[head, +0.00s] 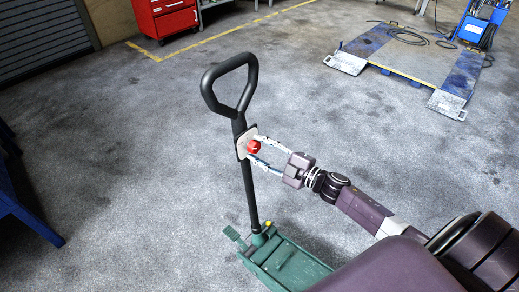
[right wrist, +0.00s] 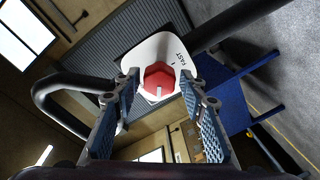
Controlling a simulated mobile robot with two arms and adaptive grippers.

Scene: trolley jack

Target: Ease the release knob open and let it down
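The green trolley jack (head: 285,262) stands on the floor with its black handle (head: 248,185) upright, ending in a loop grip. A red release knob (head: 253,147) sits on a pale plate (head: 241,146) on the handle. In the right wrist view the faceted red knob (right wrist: 159,82) has a white mark low on its face, and the plate (right wrist: 158,47) reads "FAST". My right gripper (head: 256,148) is open, with its fingers on either side of the knob. In the wrist view gaps seem to show between the fingertips and knob. My left gripper is out of view.
A blue bench or frame (head: 22,205) stands at the left edge. A red tool cabinet (head: 166,17) and a blue-and-grey lift platform (head: 405,62) are at the back. The grey floor around the jack is clear.

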